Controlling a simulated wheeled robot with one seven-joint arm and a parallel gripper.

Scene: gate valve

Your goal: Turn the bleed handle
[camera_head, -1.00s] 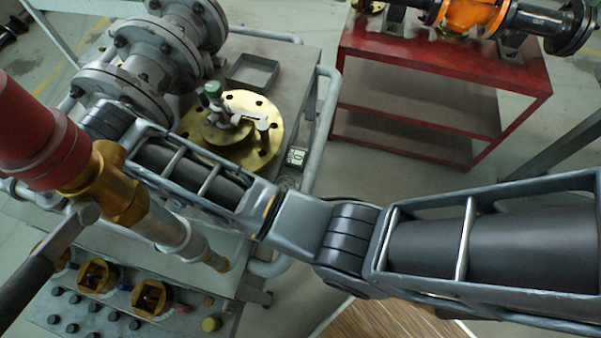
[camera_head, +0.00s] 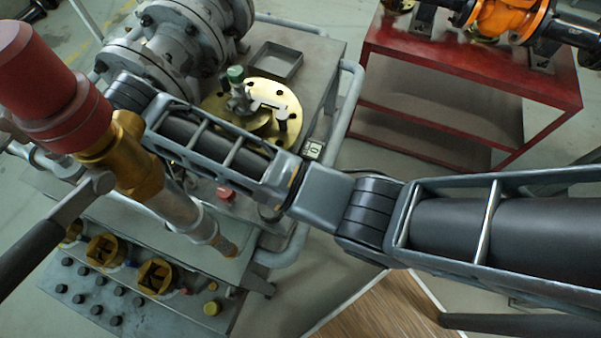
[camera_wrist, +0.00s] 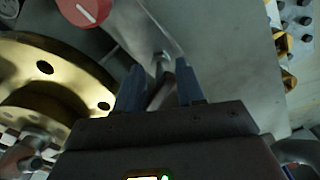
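No part is labelled as the bleed handle, so I cannot tell for sure which one it is. In the wrist view my gripper (camera_wrist: 160,88) has its two blue-grey fingers apart. A thin grey rod with a rounded end (camera_wrist: 161,62) shows between the fingers; I cannot tell whether they touch it. The flange also shows left of the fingers in the wrist view (camera_wrist: 30,62). In the head view my gripper is hidden.
A red knob (camera_head: 226,194) sits on the bench near the flange, and close to the fingers in the wrist view (camera_wrist: 83,10). A red and brass valve (camera_head: 85,115) fills the left foreground. A button panel (camera_head: 115,300) lies below. A red table (camera_head: 450,65) stands at the back right.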

